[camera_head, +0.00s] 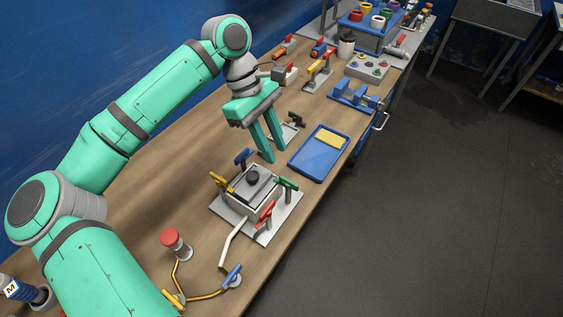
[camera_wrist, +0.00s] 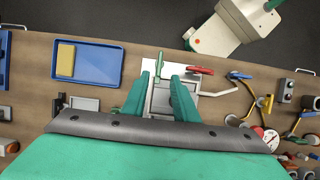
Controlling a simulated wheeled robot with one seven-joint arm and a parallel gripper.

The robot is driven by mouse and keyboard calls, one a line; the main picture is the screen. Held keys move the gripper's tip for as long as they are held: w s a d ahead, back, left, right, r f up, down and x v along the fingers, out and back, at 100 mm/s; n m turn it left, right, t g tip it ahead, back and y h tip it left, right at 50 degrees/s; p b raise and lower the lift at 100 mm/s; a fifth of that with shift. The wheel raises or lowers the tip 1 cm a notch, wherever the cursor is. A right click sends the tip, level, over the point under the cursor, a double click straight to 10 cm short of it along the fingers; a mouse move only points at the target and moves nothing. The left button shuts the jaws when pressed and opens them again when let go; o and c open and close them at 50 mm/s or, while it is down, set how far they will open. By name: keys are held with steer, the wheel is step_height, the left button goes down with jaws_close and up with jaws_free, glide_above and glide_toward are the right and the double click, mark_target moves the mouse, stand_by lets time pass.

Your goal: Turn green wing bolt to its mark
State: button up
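The green wing bolt (camera_head: 287,184) stands at the right corner of a grey box-shaped cell (camera_head: 262,204) on a pale base plate (camera_head: 274,229). In the wrist view the green wing bolt (camera_wrist: 159,63) shows as a narrow upright bar beyond and between the fingers. Its mark cannot be made out. My gripper (camera_head: 274,154) is open and empty, pointing down, above and behind the cell in the head view. In the wrist view my gripper (camera_wrist: 162,75) has a clear gap between its fingers, which hide part of the cell.
Red (camera_head: 266,212), yellow (camera_head: 222,184) and blue (camera_head: 243,157) wing bolts stand around the cell. A white pipe (camera_head: 232,240) runs forward from it. A blue tray (camera_head: 312,166) with a yellow sponge (camera_head: 331,137) lies behind right. A red-capped post (camera_head: 171,238) stands in front.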

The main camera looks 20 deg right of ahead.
mark_target(288, 180)
steer(key=x, duration=1)
steer(key=shift+f, duration=0.2)
jaws_close()
